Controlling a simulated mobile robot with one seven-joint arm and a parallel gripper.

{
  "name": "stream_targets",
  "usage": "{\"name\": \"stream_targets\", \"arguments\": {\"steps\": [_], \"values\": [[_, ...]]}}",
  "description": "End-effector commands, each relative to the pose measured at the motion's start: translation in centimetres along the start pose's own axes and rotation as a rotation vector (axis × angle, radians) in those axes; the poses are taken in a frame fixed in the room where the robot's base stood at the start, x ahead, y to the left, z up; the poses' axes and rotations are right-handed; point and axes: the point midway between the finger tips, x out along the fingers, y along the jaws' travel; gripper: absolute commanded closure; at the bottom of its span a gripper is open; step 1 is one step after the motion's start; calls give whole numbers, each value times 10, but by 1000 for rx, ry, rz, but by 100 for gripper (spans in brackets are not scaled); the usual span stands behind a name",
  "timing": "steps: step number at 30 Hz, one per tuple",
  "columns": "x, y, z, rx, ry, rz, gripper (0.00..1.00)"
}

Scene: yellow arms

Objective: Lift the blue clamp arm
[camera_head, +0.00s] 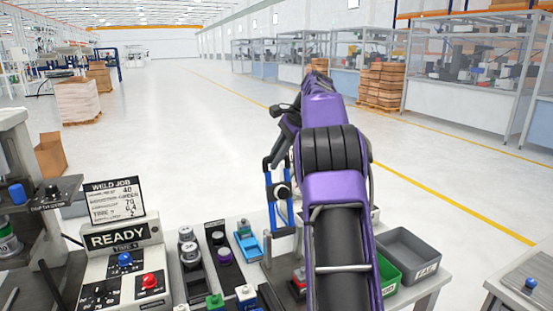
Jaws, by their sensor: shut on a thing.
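The blue clamp arm (270,192) is a narrow frame with two long bars. It stands nearly upright above the near workbench, with a pale round part between its bars. Its lower end comes down by a grey bracket (285,231) left of my purple and black arm. My gripper (278,163), dark and small in this view, is at the upper part of the clamp arm and shut on it. The fingertips and exact contact are hard to make out. My arm hides part of the fixture beneath.
A READY box (117,237) with a sign stands on the bench at left. Knobs (188,245) and a small light-blue piece (249,246) lie left of the clamp. A green bin (389,275) and a grey bin (408,252) are at right. Open floor lies beyond.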

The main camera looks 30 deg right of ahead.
Motion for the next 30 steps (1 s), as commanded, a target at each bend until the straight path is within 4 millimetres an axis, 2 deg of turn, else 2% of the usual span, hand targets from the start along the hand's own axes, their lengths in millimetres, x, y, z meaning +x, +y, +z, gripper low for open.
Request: {"name": "stream_targets", "arguments": {"steps": [1, 13, 14, 18, 30], "values": [[8, 3, -1, 4, -8, 17, 100], [9, 3, -1, 5, -9, 22, 100], [9, 3, -1, 5, -9, 22, 74], [9, 3, -2, 5, -9, 22, 49], [7, 2, 0, 2, -9, 16, 49]]}}
